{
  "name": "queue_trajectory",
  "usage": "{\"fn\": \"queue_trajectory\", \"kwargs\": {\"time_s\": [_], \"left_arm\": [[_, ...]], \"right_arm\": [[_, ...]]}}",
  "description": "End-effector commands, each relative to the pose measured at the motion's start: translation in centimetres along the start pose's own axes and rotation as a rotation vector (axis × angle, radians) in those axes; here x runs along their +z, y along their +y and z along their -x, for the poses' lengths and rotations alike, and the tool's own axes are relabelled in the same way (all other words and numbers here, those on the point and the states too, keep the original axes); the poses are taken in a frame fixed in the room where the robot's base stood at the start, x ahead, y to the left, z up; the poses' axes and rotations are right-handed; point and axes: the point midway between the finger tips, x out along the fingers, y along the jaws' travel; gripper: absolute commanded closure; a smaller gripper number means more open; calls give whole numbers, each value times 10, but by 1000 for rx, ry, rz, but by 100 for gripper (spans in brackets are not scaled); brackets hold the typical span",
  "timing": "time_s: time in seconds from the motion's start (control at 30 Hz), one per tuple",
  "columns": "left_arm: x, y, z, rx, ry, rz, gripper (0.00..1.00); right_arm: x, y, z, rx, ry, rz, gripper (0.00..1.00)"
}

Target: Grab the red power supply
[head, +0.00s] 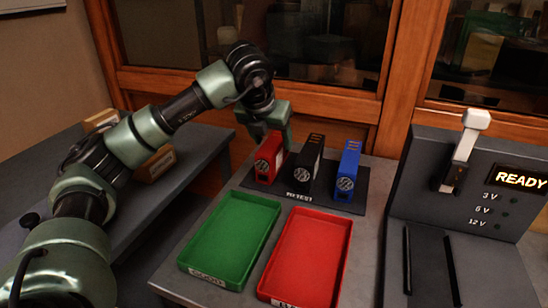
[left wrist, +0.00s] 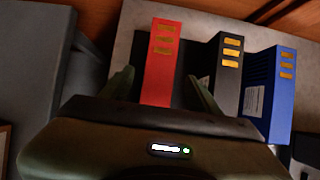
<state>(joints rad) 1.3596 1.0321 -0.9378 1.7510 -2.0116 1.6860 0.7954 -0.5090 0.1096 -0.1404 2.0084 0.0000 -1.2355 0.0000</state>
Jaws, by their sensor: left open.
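The red power supply (head: 269,160) stands upright on a dark mat (head: 262,186), at the left end of a row of three. A black power supply (head: 308,165) and a blue power supply (head: 347,170) stand to its right. My left gripper (head: 278,130) is above and behind the red one in the head view. In the left wrist view, my open left gripper (left wrist: 160,90) has one finger on each side of the red power supply (left wrist: 160,65). The black (left wrist: 229,70) and blue (left wrist: 271,92) ones are beyond the right finger. I cannot tell whether either finger touches.
A green tray (head: 208,282) and a red tray (head: 345,255) lie in front of the mat. A test station (head: 425,150) with a lever (head: 466,145) and a READY display stands at the right. A side table with boxes (head: 157,163) is at the left. A wood-framed window is behind.

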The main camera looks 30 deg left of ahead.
Motion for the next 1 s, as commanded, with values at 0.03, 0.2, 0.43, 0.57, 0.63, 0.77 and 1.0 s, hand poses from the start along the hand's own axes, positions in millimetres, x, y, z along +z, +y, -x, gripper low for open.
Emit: {"fn": "queue_trajectory", "kwargs": {"time_s": [0.03,0.2,0.43,0.57,0.63,0.77,1.0], "left_arm": [[-2,2,-9,2,3,1,38],[-3,3,-34,0,3,-1,38],[-2,2,-43,-2,1,-2,38],[-2,2,-43,-2,1,-2,38],[-2,2,-43,-2,1,-2,38],[-3,2,-43,-2,1,-2,38],[-4,2,-44,-2,2,-2,38]], "right_arm": [[-1,0,3,1,4,0,64],[-5,1,14,2,9,-1,64],[-6,1,18,2,10,-2,64],[-6,1,18,2,10,-2,64],[-6,1,18,2,10,-2,64],[-6,1,18,2,10,-2,64],[-7,1,20,3,13,-2,64]]}}
